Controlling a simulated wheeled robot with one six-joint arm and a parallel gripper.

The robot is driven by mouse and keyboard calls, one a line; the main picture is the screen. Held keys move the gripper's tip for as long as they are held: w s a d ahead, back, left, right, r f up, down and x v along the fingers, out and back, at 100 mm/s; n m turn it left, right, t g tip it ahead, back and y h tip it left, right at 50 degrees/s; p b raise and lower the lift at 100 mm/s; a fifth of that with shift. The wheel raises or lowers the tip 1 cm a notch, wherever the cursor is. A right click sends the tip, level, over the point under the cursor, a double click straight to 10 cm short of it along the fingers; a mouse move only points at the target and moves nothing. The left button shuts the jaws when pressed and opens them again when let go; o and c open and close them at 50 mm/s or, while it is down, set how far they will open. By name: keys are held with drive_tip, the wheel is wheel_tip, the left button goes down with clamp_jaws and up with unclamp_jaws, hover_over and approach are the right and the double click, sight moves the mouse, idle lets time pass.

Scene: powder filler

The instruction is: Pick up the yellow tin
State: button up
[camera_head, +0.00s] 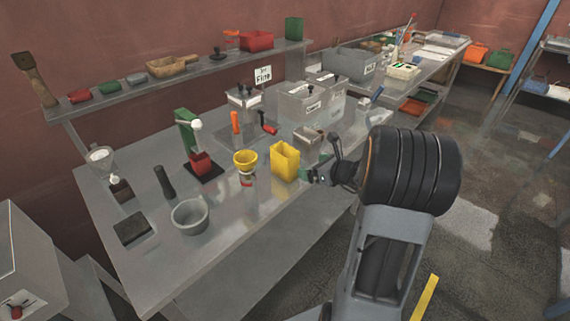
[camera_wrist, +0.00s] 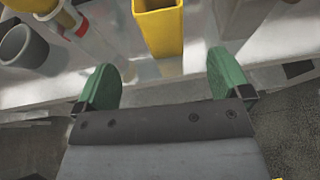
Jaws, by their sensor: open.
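The yellow tin (camera_head: 285,164) is an open-topped, square-sided container standing upright near the front edge of the metal table. In the wrist view the yellow tin (camera_wrist: 160,32) is at the top, beyond and roughly between my fingers. My gripper (camera_head: 306,174) is just right of the tin in the head view. In the wrist view my gripper (camera_wrist: 163,80) has its two green fingers wide apart with nothing between them. The tin's base is partly hard to see against the shiny table.
A yellow funnel (camera_head: 245,157) on a small container stands close left of the tin. A grey bowl (camera_head: 187,217) is farther left. A small metal box (camera_head: 307,139) stands behind the tin. The metal table (camera_head: 240,235) is bare toward its front edge.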

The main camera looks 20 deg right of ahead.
sight(295, 160)
drive_tip(key=x, duration=0.6)
drive_tip(key=shift+w+a+f, duration=0.1)
drive_tip(key=shift+w+f, duration=0.05)
drive_tip(key=shift+w, duration=0.2)
drive_tip(key=shift+w+a+p, duration=0.2)
drive_tip(key=shift+w+p, duration=0.3)
drive_tip(key=shift+p, duration=0.05)
drive_tip(key=shift+p+x, duration=0.55)
drive_tip(key=shift+x, duration=1.65)
drive_tip(key=shift+c, duration=0.3)
drive_tip(key=c, duration=1)
